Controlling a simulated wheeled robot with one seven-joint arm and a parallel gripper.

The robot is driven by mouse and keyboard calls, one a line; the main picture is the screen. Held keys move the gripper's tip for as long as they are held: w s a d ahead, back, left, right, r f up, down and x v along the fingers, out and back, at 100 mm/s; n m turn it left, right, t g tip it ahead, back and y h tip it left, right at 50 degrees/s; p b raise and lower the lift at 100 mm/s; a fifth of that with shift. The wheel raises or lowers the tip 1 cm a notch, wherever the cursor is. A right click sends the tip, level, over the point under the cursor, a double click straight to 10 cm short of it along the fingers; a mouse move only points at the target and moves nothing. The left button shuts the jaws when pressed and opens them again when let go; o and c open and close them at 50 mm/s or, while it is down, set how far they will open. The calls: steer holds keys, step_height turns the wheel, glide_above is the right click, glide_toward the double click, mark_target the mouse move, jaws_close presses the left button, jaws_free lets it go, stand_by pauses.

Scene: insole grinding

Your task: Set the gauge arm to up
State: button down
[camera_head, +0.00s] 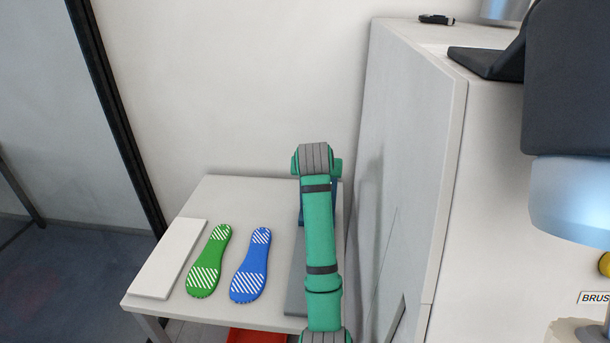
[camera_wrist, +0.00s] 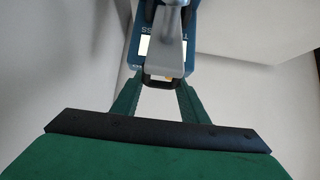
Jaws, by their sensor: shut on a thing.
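The gauge is a blue body (camera_wrist: 190,45) with white label patches, seen close up in the wrist view. Its grey gauge arm (camera_wrist: 165,55) runs down the picture in front of the blue body and ends in a dark tip. My gripper (camera_wrist: 162,84) is shut on the gauge arm near that tip. How far the arm is tilted I cannot tell. In the head view my green arm covers most of the gauge; only a blue strip (camera_head: 302,208) shows beside it, and the gripper's fingers are hidden there.
A white table (camera_head: 215,205) carries a white slab (camera_head: 168,260), a green insole (camera_head: 209,262) and a blue insole (camera_head: 250,266) left of my arm. A grey plate (camera_head: 296,275) lies partly under my arm. A tall white cabinet (camera_head: 410,130) stands close on the right. A red object (camera_head: 257,336) shows below the table.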

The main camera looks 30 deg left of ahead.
steer(key=shift+s+a+f, duration=0.1)
steer(key=shift+a+f, duration=0.15)
steer(key=shift+a, duration=0.25)
steer(key=c, duration=1.3)
jaws_free()
steer(key=shift+d+r, duration=0.1)
steer(key=shift+d, duration=0.1)
steer(key=shift+d+r, duration=0.1)
steer(key=v, duration=1)
steer(key=shift+s, duration=0.15)
steer(key=shift+d+r, duration=0.1)
